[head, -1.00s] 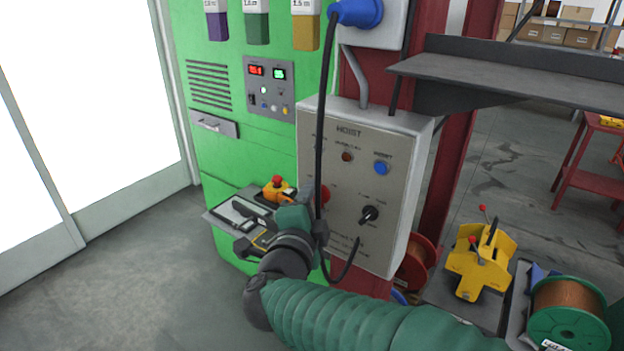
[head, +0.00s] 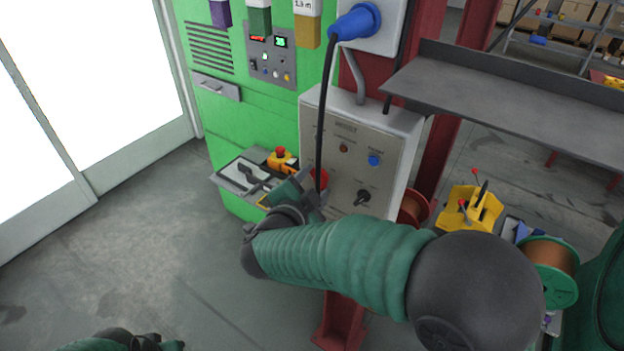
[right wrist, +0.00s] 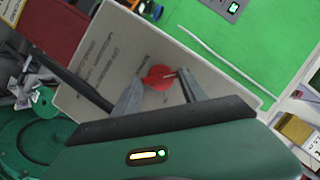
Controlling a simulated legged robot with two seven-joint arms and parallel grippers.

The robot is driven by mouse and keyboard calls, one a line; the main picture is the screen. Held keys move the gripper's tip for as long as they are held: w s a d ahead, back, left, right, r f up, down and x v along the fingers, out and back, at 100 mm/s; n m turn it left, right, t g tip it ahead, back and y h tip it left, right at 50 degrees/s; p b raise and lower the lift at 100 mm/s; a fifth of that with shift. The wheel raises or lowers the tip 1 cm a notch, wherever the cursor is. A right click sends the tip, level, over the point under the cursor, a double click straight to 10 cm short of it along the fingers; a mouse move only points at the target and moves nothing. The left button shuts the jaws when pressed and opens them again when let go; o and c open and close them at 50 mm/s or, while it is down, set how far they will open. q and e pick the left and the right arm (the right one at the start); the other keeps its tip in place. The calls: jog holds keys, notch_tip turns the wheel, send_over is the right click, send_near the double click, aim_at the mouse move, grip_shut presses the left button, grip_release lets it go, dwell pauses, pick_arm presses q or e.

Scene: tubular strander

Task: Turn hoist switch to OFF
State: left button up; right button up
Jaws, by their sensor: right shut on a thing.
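The grey hoist box (head: 336,142) is mounted on a red post. Its red rotary switch (head: 319,178) is at the panel's left side, partly hidden by a hanging black cable and my gripper. My right gripper (head: 304,188) is at this switch. In the right wrist view, the fingers of my right gripper (right wrist: 160,80) stand on either side of the red switch (right wrist: 158,77) and are shut on it. The label markings are too small to read. Part of my left arm (head: 130,341) shows at the bottom edge; its finger state is unclear.
A black knob (head: 363,197) and a blue button (head: 374,160) are on the same panel. The black cable (head: 323,110) hangs from a blue plug (head: 357,20). A grey shelf (head: 500,95) juts out at right. The floor at left is clear.

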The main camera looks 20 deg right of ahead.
jog(key=shift+d, duration=0.1)
jog(key=o, duration=1)
jog(key=shift+c, duration=0.2)
jog(key=o, duration=0.4)
jog(key=shift+w+d, duration=0.1)
jog(key=shift+w, duration=0.1)
jog(key=b+v, duration=0.2)
jog(key=v, duration=1.4)
jog(key=shift+s+a+b, duration=0.2)
jog(key=shift+a+b, duration=0.05)
jog(key=shift+b, duration=0.15)
